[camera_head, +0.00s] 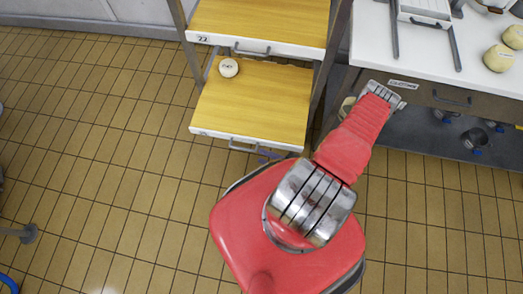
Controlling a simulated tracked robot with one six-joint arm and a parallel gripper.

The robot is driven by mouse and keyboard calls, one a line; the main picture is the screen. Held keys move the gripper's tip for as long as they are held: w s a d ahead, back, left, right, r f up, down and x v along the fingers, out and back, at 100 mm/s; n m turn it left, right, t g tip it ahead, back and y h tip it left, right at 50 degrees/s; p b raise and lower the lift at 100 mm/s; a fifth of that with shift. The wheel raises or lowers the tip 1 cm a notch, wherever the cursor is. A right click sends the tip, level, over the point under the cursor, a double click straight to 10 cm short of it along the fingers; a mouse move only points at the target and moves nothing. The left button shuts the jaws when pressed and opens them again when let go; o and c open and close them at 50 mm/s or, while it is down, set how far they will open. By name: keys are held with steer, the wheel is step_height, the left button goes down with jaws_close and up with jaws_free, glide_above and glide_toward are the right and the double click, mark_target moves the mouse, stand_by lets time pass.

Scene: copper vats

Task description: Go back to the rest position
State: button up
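My red arm reaches from the red body up and to the right in the head view. Its visible far end is a metal joint beside the front edge of the white counter (425,68). My gripper cannot be made out; it seems hidden behind the arm, so its state and anything it holds do not show. A small beige shape left of that joint is too unclear to name.
A wooden drawer shelf (255,105) stands pulled out, with a round white labelled piece (228,67) on it. Shelf 22 (262,20) is above. Yellowish balls (498,58) lie on the counter at right. Tiled floor (110,150) is free at left.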

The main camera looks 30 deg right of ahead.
steer(key=shift+a, duration=0.1)
stand_by(0.5)
steer(key=w+r+n+g+y, duration=0.1)
steer(key=w+r+n+g, duration=0.25)
steer(key=r, duration=0.75)
steer(key=w+r+n+g+y, duration=0.25)
steer(key=r+n+g, duration=0.2)
steer(key=r, duration=0.55)
steer(key=w+r+n+g+y, duration=0.1)
steer(key=w+r+n+g, duration=0.25)
steer(key=r, duration=0.75)
steer(key=s+a+r+n+t+h, duration=0.1)
steer(key=s+a+r+n+h, duration=0.1)
steer(key=r, duration=0.8)
steer(key=s+a+r+n+t+h, duration=0.1)
steer(key=s+a+r+n+h, duration=0.2)
steer(key=r, duration=0.7)
steer(key=s+a+r+n+t+h, duration=0.1)
steer(key=s+a+r+h, duration=0.4)
steer(key=r, duration=0.6)
steer(key=shift+s+n+h, duration=0.6)
steer(key=shift+n+h, duration=0.15)
steer(key=shift+a, duration=0.1)
